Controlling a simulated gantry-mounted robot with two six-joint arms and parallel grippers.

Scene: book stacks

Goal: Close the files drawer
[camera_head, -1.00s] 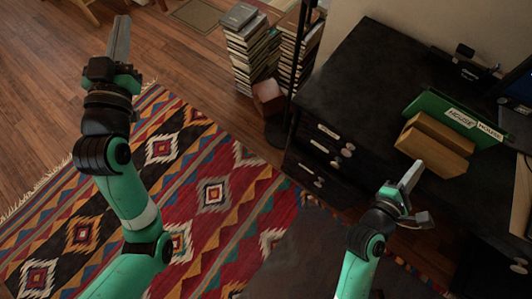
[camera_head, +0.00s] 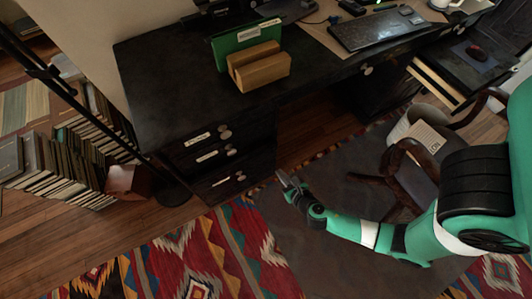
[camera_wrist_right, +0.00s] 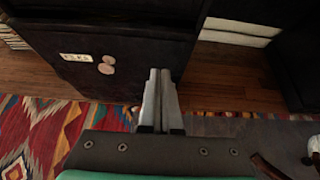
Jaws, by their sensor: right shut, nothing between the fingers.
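The black desk's left drawer stack shows in the head view, with three labelled fronts and round knobs. The lowest drawer (camera_head: 238,180) bears a pale label too small to read there. In the right wrist view a dark drawer front (camera_wrist_right: 135,65) has a label that looks like FILES, though it is hard to read, and two round shapes at its knob. How far this drawer stands out is hard to tell. My right gripper (camera_head: 284,179) is shut and empty, low and just right of the lowest drawer. Its closed fingers (camera_wrist_right: 160,80) overlap the drawer's right edge in the wrist view; contact is unclear.
A green file box (camera_head: 247,42) and wooden block (camera_head: 260,68) stand on the desk (camera_head: 165,85). A chair (camera_head: 412,165) stands near my right arm. Books (camera_head: 45,165) and a dark pole (camera_head: 95,108) are left. The patterned rug (camera_head: 215,255) lies before the drawers.

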